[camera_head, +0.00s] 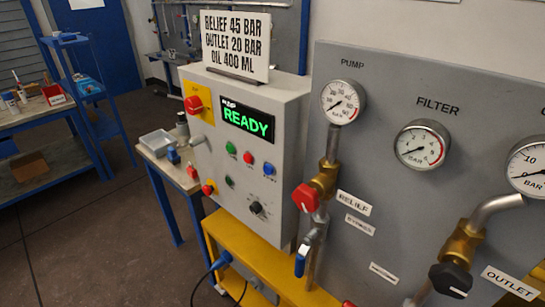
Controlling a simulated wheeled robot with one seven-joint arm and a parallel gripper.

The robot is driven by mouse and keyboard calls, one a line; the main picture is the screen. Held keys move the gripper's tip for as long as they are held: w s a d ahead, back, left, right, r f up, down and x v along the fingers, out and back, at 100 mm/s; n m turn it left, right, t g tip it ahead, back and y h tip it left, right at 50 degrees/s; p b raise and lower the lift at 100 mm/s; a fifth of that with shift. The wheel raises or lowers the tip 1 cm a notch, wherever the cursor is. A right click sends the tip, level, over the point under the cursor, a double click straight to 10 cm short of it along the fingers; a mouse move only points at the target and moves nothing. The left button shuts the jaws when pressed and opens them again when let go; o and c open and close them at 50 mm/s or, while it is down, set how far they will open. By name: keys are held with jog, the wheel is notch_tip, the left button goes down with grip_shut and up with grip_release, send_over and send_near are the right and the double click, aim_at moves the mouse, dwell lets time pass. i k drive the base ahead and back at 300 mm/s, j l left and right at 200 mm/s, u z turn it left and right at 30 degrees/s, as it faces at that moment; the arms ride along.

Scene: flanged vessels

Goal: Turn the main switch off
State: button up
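The control box (279,110) is a light grey cabinet left of the grey gauge panel. A red rotary handle on a yellow plate, which looks like the main switch (194,104), sits at its upper left. I cannot tell the handle's exact position from here. The display (247,121) beside it is lit green and reads READY. My gripper is not in view.
The gauge panel (400,130) on the right carries gauges, a red relief knob (305,198) and a blue-handled valve (301,262) that stick out. A yellow stand (250,248) is under the box. A small table (160,160) stands left of it. Floor at lower left is clear.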

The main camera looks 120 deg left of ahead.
aim_at(193, 104)
jog(key=u, duration=3.65)
